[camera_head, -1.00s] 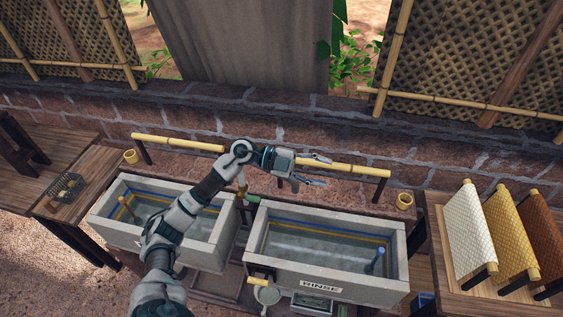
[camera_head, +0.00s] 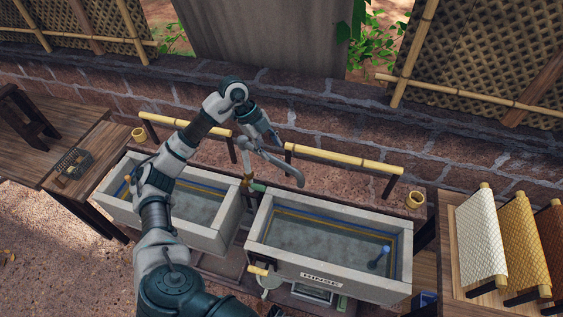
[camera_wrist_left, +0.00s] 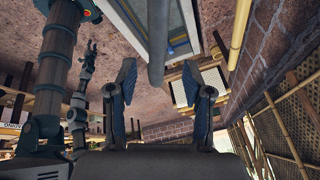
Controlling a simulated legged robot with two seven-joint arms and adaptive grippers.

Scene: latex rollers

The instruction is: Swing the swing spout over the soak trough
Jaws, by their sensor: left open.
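The swing spout is a grey bent pipe (camera_head: 289,168) on an upright between the two troughs. Its free end points right, over the back edge of the right trough (camera_head: 325,278), which is labelled RINSE. The left trough (camera_head: 205,238) is the other basin; my left arm crosses it and no label shows. My left gripper (camera_head: 272,141) is open, close to the spout near its bend. In the left wrist view a grey pipe (camera_wrist_left: 156,40) appears between the spread fingers; contact cannot be told. A small gripper, probably my right one (camera_wrist_left: 90,50), also shows there.
Bamboo rails (camera_head: 345,160) run behind the troughs, with a gap at the spout. Bamboo cups (camera_head: 415,199) stand at the outer back corners.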

